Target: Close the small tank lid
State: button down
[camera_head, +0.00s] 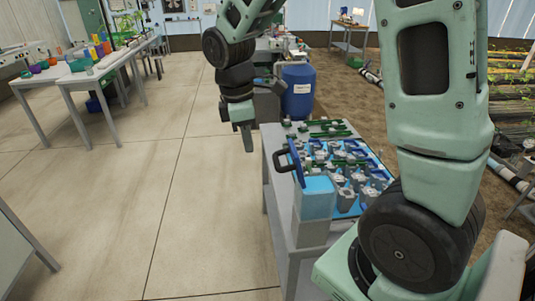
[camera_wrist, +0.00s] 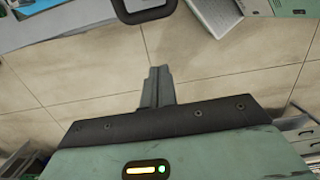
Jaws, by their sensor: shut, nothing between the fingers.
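The small tank (camera_head: 312,212) stands at the near end of the skid table, with light blue showing at its top. Its lid (camera_head: 297,163) is open, standing steeply up on the tank's left side. The lid is blue with a black loop handle (camera_head: 281,160) facing left. What looks like this handle shows at the top edge of the wrist view (camera_wrist: 145,14). My gripper (camera_head: 248,147) hangs over the floor, left of the table and beyond the lid, apart from it. Its fingers (camera_wrist: 157,72) are together and empty.
The skid table (camera_head: 283,225) carries several grey and blue valves and green pipe parts. A blue drum (camera_head: 298,92) stands behind it. White tables (camera_head: 100,75) with coloured items are at the far left. The floor (camera_head: 170,190) left of the skid is clear.

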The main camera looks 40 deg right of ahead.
aim_at(287, 167)
jog(key=s+d+f+p, duration=0.2)
jog(key=d+f, duration=0.1)
jog(key=f, duration=0.3)
jog(key=shift+s+d+p, duration=0.3)
jog(key=shift+d+p, duration=0.05)
jog(key=shift+p, duration=0.05)
jog(key=shift+r, duration=0.15)
jog(key=shift+d+r+y+p, duration=0.2)
jog(key=shift+y+p, duration=0.1)
jog(key=shift+y, duration=0.1)
